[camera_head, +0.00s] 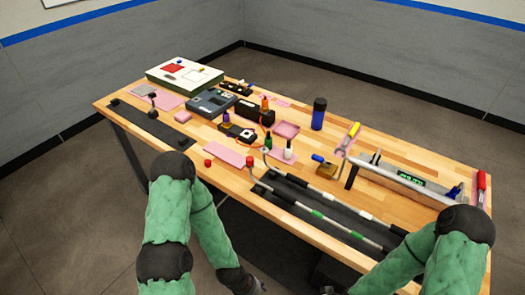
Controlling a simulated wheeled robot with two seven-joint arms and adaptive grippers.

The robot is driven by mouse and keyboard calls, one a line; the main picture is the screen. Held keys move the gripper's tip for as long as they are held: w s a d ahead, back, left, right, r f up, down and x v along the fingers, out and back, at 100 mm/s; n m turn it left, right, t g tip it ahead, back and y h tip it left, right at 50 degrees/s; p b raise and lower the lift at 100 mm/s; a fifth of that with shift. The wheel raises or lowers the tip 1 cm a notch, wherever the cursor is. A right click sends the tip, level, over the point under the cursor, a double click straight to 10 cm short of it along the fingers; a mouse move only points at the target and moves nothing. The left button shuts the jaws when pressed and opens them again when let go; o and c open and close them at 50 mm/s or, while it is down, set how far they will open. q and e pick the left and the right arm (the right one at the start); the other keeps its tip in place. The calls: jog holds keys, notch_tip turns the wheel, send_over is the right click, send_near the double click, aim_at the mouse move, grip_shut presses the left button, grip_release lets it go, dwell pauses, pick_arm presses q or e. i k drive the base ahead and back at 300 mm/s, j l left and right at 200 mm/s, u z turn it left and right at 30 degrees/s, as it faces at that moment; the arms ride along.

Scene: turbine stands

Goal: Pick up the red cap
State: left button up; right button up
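A small red cap (208,162) lies on the wooden table (222,180) near its front edge, left of the middle. A second red piece (249,160) sits a little to its right, on top of a short pale item at the end of the striped rods. I cannot tell which of the two the task means. My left gripper (257,287) is low at the bottom edge, below the table front and apart from both red pieces. My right gripper (328,290) is barely in view at the bottom edge. Whether either is open is too dark to tell.
Striped rods (318,215) lie over a dark mat at the front. A pink sheet (224,154) lies behind the loose red piece. A blue bottle (319,114) stands farther back, with several tools and boxes around.

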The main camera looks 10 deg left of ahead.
aim_at(208, 162)
jog(key=j+z, duration=0.2)
jog(key=z, duration=0.2)
jog(key=j+z, duration=0.25)
jog(key=z, duration=0.2)
jog(key=j+z, duration=0.25)
jog(key=z, duration=0.15)
jog(key=j+z, duration=0.2)
jog(key=z, duration=0.25)
jog(key=k+l, duration=0.05)
